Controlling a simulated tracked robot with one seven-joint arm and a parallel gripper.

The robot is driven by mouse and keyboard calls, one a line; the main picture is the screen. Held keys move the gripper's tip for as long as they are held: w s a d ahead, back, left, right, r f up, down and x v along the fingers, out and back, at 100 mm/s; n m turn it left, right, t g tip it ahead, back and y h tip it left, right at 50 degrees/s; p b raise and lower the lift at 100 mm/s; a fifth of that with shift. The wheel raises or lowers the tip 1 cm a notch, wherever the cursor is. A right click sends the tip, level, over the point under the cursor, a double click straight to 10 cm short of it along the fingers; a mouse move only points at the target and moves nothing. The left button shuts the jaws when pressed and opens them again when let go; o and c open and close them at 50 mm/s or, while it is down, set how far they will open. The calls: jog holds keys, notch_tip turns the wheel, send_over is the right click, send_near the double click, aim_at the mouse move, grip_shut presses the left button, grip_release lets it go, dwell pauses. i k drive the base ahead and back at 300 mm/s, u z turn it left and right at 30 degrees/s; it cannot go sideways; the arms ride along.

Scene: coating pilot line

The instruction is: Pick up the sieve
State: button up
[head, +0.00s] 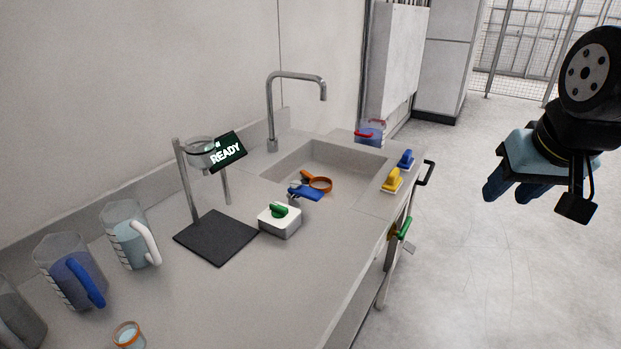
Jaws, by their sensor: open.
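The sieve seems to be the orange ring with a short handle (320,184), at the near left part of the sink basin (345,157). A blue object (305,193) lies against or just in front of it and hides part of its handle side; I cannot tell whether they touch. My gripper (512,191) hangs in the air at the right, over the floor and well away from the counter. Its blue fingers are apart and nothing shows between them.
A tall faucet (297,76) rises behind the sink. A white box with a green knob (280,222) and a stand with a dark base (217,238) are left of it. Jugs (130,238) line the left. Yellow (392,180) and blue (405,160) handled items sit right.

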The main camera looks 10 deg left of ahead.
aim_at(325, 184)
jog(key=i, duration=0.85)
jog(key=z, duration=0.05)
